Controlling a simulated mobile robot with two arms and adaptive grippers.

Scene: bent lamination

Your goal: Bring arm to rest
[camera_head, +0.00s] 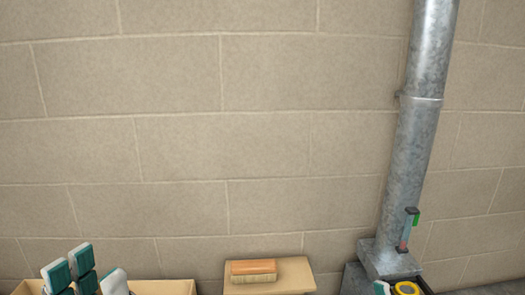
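My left gripper (84,272) is at the bottom left corner, with its white and teal fingers pointing up. Its fingers stand apart and nothing shows between them, and its lower part is cut off by the picture's edge. It is in front of a tan box-like thing (165,287). A small white and teal piece (382,288) at the bottom right edge looks like a fingertip of my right gripper; the rest of it is out of the picture.
An orange-brown block with a pale lower part (254,270) lies on a wooden board (294,275). A grey metal pipe (420,110) stands against the block wall (200,150). A black and green tool (409,228) and a yellow ring-shaped thing (407,288) are near its foot.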

